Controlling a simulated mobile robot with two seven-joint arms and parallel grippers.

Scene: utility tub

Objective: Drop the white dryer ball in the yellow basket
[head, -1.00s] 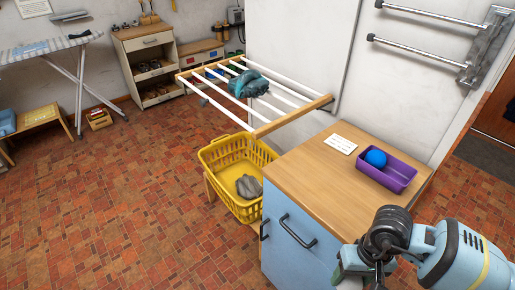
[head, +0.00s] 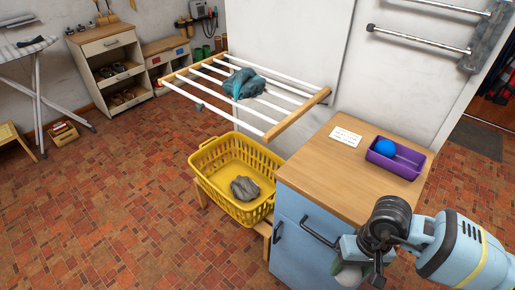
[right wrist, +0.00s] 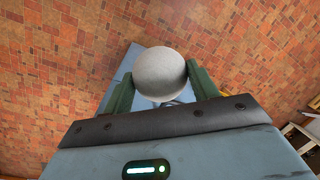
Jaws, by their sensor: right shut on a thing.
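The white dryer ball (right wrist: 159,72) sits between the two green fingers of my right gripper (right wrist: 160,85) in the right wrist view. My right gripper is shut on it. In the head view the right gripper (head: 362,268) is low at the front of the blue cabinet, and the ball (head: 349,275) shows only partly below it. The yellow basket (head: 215,185) stands left of the cabinet, under the drying rack, with a grey cloth (head: 244,188) inside. The gripper is to the right of the basket and apart from it. My left gripper is not in view.
The blue cabinet (head: 300,255) with a wooden top stands between basket and arm. On it are a purple tray (head: 408,167) with a blue ball (head: 385,147) and a white card (head: 345,137). The drying rack (head: 290,118) with a teal cloth (head: 244,84) overhangs the basket's back.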

